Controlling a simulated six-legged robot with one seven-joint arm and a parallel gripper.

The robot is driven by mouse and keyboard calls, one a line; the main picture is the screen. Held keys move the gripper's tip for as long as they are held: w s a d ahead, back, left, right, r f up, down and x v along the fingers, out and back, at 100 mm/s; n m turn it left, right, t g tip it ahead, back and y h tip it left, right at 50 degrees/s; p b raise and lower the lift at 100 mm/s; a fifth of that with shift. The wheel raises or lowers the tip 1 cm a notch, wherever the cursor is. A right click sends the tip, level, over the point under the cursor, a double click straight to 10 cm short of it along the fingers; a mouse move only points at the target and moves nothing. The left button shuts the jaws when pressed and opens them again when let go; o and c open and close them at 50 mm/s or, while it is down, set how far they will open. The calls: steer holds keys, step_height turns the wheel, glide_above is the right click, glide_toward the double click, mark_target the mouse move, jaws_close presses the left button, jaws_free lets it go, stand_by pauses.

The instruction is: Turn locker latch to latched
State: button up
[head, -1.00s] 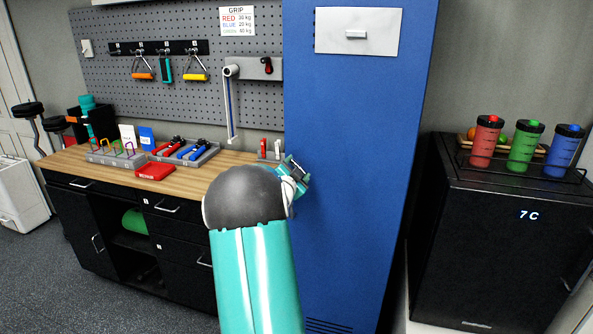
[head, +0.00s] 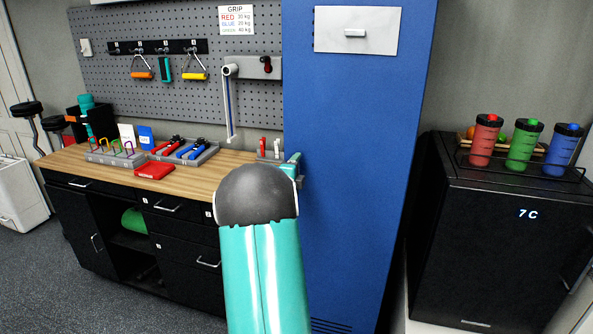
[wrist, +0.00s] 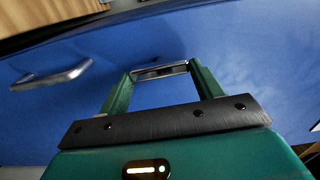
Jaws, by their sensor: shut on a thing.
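The tall blue locker (head: 350,180) stands in the middle of the head view, and its blue face (wrist: 220,50) fills much of the wrist view. In the wrist view, my gripper (wrist: 160,70) points at this face. Its two green fingers are shut on a small silver metal piece, the latch (wrist: 160,69), which spans between the fingertips. A silver bar handle (wrist: 52,77) is on the blue face to the left, apart from the fingers. In the head view, my gripper (head: 293,167) is at the locker's left edge, mostly hidden by my arm. The latch's angle cannot be told.
A wooden-topped workbench (head: 110,175) with trays and a red case (head: 154,170) lies left of the locker. A pegboard (head: 110,75) hangs behind it. A black cabinet (head: 490,240) with several bottles on top stands right. A white plate (head: 380,42) is high on the locker.

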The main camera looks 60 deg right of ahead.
steer(key=shift+m, duration=0.3)
steer(key=o, duration=1)
steer(key=a, duration=0.4)
steer(key=s+a, duration=0.1)
steer(key=a, duration=0.4)
steer(key=s+a, duration=0.1)
steer(key=a, duration=0.3)
steer(key=shift+a, duration=0.35)
